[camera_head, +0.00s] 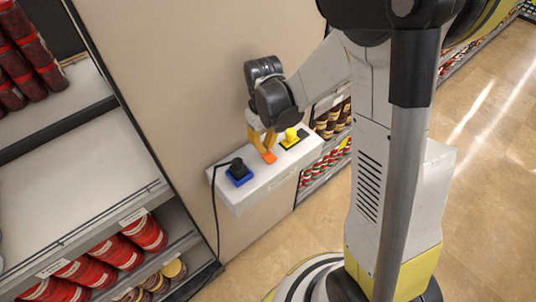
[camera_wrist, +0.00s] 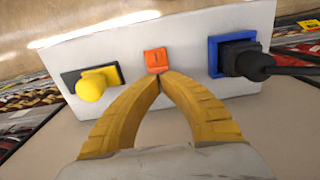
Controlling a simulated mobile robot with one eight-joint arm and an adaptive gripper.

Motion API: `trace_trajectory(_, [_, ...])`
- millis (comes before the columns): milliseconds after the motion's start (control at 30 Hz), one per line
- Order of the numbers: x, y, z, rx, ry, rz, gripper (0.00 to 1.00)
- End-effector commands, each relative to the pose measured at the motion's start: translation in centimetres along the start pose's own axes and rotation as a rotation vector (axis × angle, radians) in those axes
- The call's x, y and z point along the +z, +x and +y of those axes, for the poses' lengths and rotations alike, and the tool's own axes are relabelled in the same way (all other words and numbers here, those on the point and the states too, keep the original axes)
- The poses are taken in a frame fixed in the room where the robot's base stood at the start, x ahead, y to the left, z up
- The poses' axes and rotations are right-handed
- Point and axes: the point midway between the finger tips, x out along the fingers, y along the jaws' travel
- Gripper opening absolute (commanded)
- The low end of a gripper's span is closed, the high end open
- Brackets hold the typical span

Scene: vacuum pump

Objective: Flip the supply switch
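The supply switch is a small orange-red rocker (camera_wrist: 155,60) on the face of a white box (camera_wrist: 190,32). In the head view the orange piece (camera_head: 269,156) lies between a yellow knob and a blue socket. My gripper (camera_wrist: 160,77) has yellow fingers whose tips meet just at the lower edge of the switch. They look shut with nothing held between them. I cannot tell whether the tips touch the switch. In the head view my gripper (camera_head: 265,145) is right over the box at the switch.
A yellow knob (camera_wrist: 91,86) on a dark plate is at the left of the box in the wrist view. A blue socket (camera_wrist: 214,52) with a black plug (camera_wrist: 245,62) and cable is at the right. Shelves of jars (camera_head: 145,232) flank the box; open floor (camera_head: 490,190) lies to the right.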

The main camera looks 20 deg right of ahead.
Motion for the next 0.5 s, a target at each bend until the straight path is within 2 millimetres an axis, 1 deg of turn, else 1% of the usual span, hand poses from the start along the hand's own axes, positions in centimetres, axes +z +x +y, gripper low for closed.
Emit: trace_trajectory(500, [0.0, 0.85, 0.0, 0.0, 0.0, 0.0, 0.0])
